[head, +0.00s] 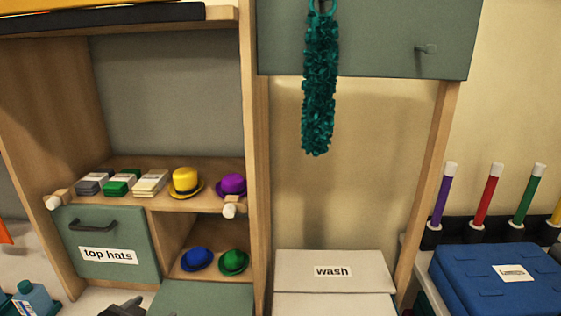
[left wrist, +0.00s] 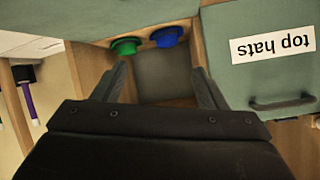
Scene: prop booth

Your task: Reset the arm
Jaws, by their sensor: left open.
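My left gripper (left wrist: 162,78) is open and empty in the left wrist view, its two fingers apart in front of an open wooden compartment. In the head view only a dark part of it (head: 124,307) shows at the bottom edge. A blue hat (head: 197,259) and a green hat (head: 233,262) sit in that compartment. They appear upside down in the left wrist view, the blue one (left wrist: 166,37) beside the green one (left wrist: 126,46). The green door labelled "top hats" (head: 108,255) is shut, left of the compartment. My right gripper is not in view.
A yellow hat (head: 186,182), a purple hat (head: 231,184) and card stacks (head: 118,184) stand on the shelf above. A green panel (head: 205,299) lies below the hats. A teal garland (head: 319,85) hangs right of the shelving, above a "wash" box (head: 333,271). A blue case (head: 495,278) stands far right.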

